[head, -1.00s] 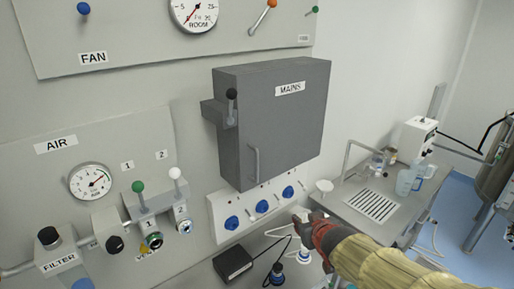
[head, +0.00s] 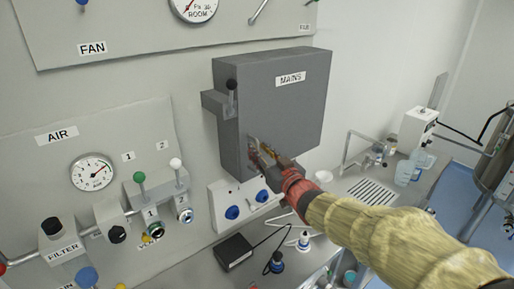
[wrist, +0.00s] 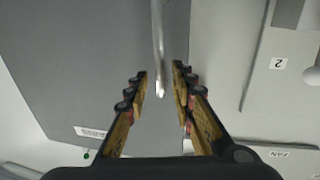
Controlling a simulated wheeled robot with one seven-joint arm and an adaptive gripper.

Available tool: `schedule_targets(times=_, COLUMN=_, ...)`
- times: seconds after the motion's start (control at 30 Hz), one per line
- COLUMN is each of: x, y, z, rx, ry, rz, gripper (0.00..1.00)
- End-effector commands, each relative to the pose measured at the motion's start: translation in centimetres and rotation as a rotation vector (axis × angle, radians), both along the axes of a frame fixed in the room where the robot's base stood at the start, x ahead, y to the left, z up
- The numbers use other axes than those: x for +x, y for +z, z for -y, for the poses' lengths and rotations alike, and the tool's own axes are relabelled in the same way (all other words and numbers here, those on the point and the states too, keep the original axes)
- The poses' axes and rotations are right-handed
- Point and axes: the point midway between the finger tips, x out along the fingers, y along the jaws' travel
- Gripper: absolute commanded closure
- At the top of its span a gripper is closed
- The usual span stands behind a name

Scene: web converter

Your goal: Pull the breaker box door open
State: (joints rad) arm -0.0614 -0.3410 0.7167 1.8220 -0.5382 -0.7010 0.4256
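The grey breaker box (head: 285,115), labelled MAINS, is on the wall with its door shut flush. Its metal handle (head: 252,150) stands on the lower left of the door front, partly hidden by my gripper in the head view. My gripper (head: 258,152) is in front of the door at the handle. In the wrist view, the handle (wrist: 157,45) reaches down between the two open fingers (wrist: 160,72), with a visible gap on both sides. I cannot tell from the pictures how deep the handle sits between the fingers.
A black-knobbed lever (head: 231,98) sticks out at the box's left side. Below the box is a white panel with blue sockets (head: 232,212). A black box (head: 233,251) with a cable lies on the counter. The room is open to the right.

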Motion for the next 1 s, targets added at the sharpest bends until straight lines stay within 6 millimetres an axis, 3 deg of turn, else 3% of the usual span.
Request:
schedule_targets(times=0.2, x=1.6, y=0.0, z=-0.7, rx=0.001, ry=0.0, rz=0.0, gripper=0.75)
schedule_targets(times=0.5, x=1.7, y=0.0, z=-0.7, rx=0.0, ry=-0.001, rz=0.0, gripper=0.76)
schedule_targets(times=0.9, x=1.7, y=0.0, z=-0.7, rx=0.0, ry=-0.001, rz=0.0, gripper=0.98)
schedule_targets(times=1.0, x=1.7, y=0.1, z=-0.7, rx=0.001, ry=-0.002, rz=0.0, gripper=1.0)
